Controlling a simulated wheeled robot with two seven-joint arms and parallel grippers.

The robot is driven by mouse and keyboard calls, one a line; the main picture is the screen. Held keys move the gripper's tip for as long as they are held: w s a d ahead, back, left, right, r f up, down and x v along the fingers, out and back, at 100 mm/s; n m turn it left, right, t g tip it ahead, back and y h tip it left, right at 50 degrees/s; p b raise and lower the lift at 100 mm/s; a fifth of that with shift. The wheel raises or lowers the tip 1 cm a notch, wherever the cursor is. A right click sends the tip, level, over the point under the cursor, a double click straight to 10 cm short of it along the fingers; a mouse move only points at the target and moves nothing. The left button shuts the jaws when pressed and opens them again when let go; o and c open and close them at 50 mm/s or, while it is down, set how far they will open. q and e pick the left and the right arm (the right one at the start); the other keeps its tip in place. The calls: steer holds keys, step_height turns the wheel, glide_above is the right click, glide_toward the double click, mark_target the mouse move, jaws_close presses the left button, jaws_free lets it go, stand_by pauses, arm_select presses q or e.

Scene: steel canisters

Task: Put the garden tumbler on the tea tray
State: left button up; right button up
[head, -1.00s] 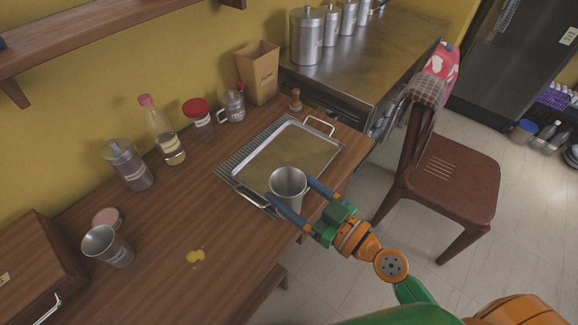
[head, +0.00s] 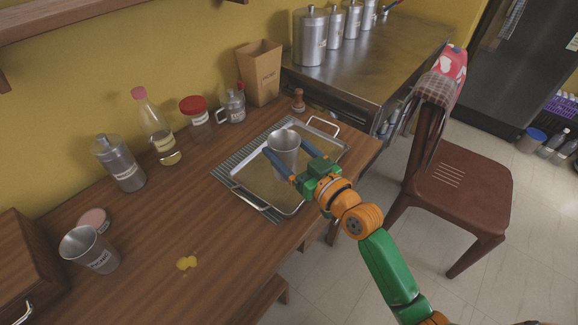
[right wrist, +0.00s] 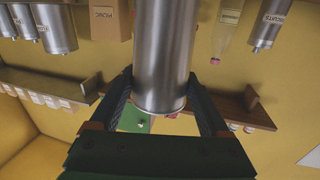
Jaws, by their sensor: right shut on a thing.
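A steel tumbler (head: 284,158) is held upright between the fingers of my right gripper (head: 284,147); I cannot read a label on it. In the right wrist view this tumbler (right wrist: 164,45) fills the space between the two fingers (right wrist: 160,76). The tea tray (head: 322,127), a silver metal tray with raised handles, lies under it on a striped mat. The tumbler is over the tray's middle; I cannot tell whether its base touches. Another steel tumbler (head: 88,250) with a label too small to read stands at the lower left. My left gripper is not in view.
A pink-capped bottle (head: 158,130), a red-lidded jar (head: 197,118), a steel canister (head: 120,165) and a brown paper-like box (head: 260,72) line the wall side. A yellow spot (head: 187,263) lies on the wooden table. A brown chair (head: 455,190) stands right.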

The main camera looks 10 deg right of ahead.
mark_target(289, 160)
steer(key=w+f, duration=0.1)
steer(key=w+f+b, duration=0.1)
steer(key=shift+d+f, duration=0.35)
steer(key=shift+f, duration=0.05)
step_height(289, 160, down, 4)
steer(key=shift+w+d+r+b, duration=0.1)
steer(key=shift+w+r+b, duration=0.1)
steer(key=shift+b, duration=0.65)
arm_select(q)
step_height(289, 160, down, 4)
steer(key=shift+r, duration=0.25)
arm_select(e)
steer(key=shift+r, duration=0.15)
steer(key=o, duration=1.2)
steer(key=shift+o, duration=0.2)
steer(key=shift+s+r, duration=0.1)
steer(key=v, duration=1)
steer(key=shift+s+d, duration=0.2)
steer(key=shift+s, duration=0.15)
steer(key=shift+s+d, duration=0.2)
steer(key=shift+s, duration=0.35)
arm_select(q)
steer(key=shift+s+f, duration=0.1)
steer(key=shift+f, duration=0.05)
